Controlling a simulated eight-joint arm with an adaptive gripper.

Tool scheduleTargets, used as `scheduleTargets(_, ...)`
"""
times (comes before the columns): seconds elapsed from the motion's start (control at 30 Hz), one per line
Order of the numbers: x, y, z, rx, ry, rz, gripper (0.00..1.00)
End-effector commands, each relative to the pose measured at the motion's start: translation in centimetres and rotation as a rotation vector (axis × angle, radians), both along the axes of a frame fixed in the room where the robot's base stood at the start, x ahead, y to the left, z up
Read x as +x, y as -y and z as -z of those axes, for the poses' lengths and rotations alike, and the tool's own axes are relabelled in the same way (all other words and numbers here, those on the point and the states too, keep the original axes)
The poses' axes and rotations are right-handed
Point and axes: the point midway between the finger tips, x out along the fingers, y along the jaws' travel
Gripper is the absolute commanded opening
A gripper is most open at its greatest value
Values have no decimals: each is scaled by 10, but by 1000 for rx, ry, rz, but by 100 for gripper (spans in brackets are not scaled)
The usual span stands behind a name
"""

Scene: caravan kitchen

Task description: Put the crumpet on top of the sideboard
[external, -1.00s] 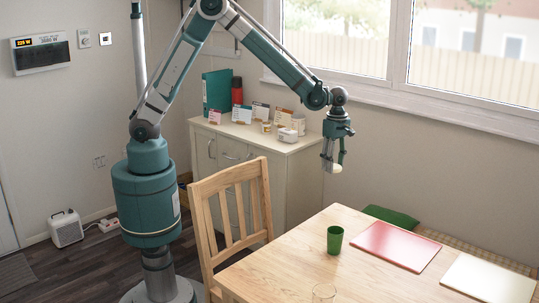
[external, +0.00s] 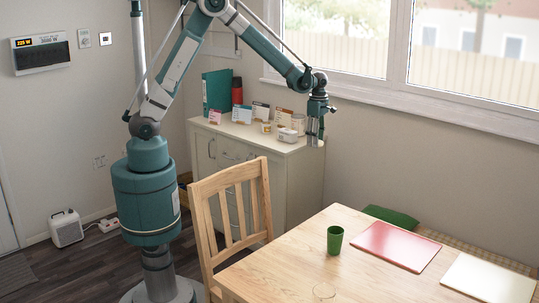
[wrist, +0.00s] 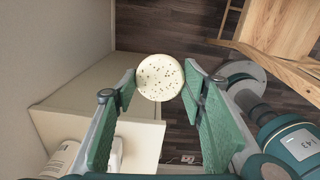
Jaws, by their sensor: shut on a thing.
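The crumpet (wrist: 160,77), a pale round with dark specks, sits between the green pads at the fingertips in the wrist view. My gripper (external: 315,143) is shut on it, pointing down at the right end of the sideboard (external: 300,185). The crumpet cannot be made out in the external view. The cream sideboard stands against the wall under the window. In the wrist view its pale top (wrist: 85,90) lies to the left and below, and the crumpet appears over dark floor, just beyond its edge.
A green binder (external: 217,92), a red flask (external: 237,92), cards and small tubs stand along the sideboard top. A white tub (external: 287,135) is near its right end. A wooden chair (external: 232,215) and a table (external: 300,260) with a green cup (external: 334,240) stand in front.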

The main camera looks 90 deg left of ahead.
Motion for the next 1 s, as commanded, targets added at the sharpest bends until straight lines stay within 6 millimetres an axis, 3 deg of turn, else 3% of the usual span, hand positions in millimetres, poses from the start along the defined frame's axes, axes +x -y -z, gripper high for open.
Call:
scheduleTargets(0.1,-12,-34,-2,0,0,-38,32)
scheduleTargets(0.5,-59,-138,-6,0,0,-158,32)
scheduleTargets(1.0,-134,-252,-12,-1,0,-301,32)
